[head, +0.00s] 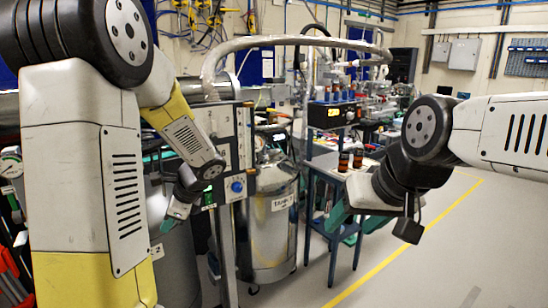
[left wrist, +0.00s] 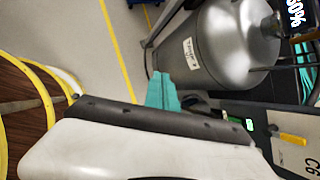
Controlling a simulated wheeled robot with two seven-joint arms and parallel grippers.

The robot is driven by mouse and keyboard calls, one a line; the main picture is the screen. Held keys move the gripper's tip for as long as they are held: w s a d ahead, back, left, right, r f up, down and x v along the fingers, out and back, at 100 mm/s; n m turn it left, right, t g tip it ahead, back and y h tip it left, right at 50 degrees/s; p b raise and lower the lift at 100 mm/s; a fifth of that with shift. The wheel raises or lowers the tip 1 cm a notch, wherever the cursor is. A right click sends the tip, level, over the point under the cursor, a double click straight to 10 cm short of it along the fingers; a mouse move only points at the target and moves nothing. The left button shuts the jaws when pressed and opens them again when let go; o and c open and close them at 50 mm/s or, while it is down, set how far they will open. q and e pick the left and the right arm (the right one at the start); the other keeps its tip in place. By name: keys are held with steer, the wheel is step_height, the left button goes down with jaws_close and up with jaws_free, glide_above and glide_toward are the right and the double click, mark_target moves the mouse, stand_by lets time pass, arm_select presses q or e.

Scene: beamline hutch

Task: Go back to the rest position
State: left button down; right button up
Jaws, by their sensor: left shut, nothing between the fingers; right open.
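My left gripper (head: 168,224) hangs in front of the control panel and gas equipment, left of the picture's middle. Its teal fingers are together with nothing between them; they also show in the left wrist view (left wrist: 161,92). My right gripper (head: 352,217) is at the right of the middle, in front of the workbench, with teal fingers apart and nothing seen in them. Its wrist partly hides the bench.
A silver tank (head: 272,225) stands behind my left gripper and also shows in the left wrist view (left wrist: 225,50). An upright panel with a blue knob (head: 237,187) is close to my left gripper. Open floor with a yellow line (head: 385,262) lies at the right.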

arm_select(q)
steer(key=s+d+r+n+t+h, duration=0.2)
steer(key=s+d+r+n+h, duration=0.2)
steer(key=s+d+r+n, duration=0.2)
steer(key=s+d+r+n+t+h, duration=0.2)
steer(key=s+d+r+n+h, duration=0.2)
steer(key=s+d+r+n, duration=0.3)
steer(key=s+d+n, duration=0.1)
steer(key=s+n, duration=0.1)
steer(key=s, duration=0.2)
steer(key=shift+s+d+n+h, duration=0.15)
steer(key=shift+s+n+h, duration=0.15)
steer(key=shift+h, duration=0.1)
